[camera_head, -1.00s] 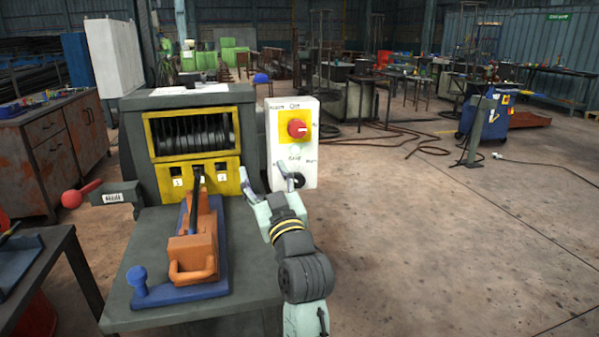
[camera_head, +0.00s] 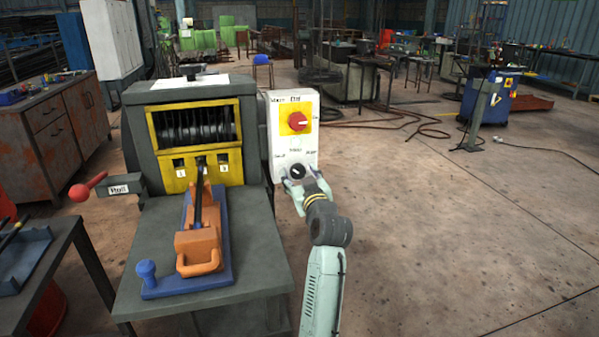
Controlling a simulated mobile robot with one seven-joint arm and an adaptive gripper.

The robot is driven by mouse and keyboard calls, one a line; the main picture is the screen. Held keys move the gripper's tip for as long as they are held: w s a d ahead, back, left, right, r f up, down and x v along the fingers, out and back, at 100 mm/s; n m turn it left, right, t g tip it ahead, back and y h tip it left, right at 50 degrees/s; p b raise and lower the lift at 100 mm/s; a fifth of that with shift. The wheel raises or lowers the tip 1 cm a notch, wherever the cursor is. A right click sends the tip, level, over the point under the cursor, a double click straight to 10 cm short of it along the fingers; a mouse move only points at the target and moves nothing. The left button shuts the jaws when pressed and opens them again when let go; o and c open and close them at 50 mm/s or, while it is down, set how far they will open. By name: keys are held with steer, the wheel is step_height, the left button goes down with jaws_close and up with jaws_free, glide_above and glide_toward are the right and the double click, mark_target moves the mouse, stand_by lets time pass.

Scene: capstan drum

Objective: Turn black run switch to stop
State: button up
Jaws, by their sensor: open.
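The black run switch (camera_head: 297,171) is a round knob low on the white control panel (camera_head: 281,127). Small labels sit in an arc above it, too blurred to read surely. My gripper (camera_head: 297,177) is at the knob, with its open fingers around or just in front of it. I cannot tell whether they touch it. Part of the knob's lower edge is hidden by the gripper. A red rotary switch (camera_head: 298,121) on a yellow plate sits higher on the same panel.
The grey machine with a yellow-framed drum window (camera_head: 196,103) stands left of the panel. Its bench holds a blue plate with an orange handled block (camera_head: 199,240). A red-knobbed lever (camera_head: 80,192) sticks out left.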

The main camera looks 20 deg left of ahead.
steer(key=shift+w+a, duration=0.15)
steer(key=c, duration=1.1)
steer(key=shift+c, duration=0.2)
steer(key=shift+m, duration=0.3)
steer(key=m+p, duration=0.1)
steer(key=m, duration=0.3)
steer(key=shift+r+m+p, duration=0.1)
steer(key=shift+m+p, duration=0.2)
steer(key=shift+p, duration=0.05)
steer(key=shift+m+p, duration=0.85)
steer(key=shift+m, duration=1.35)
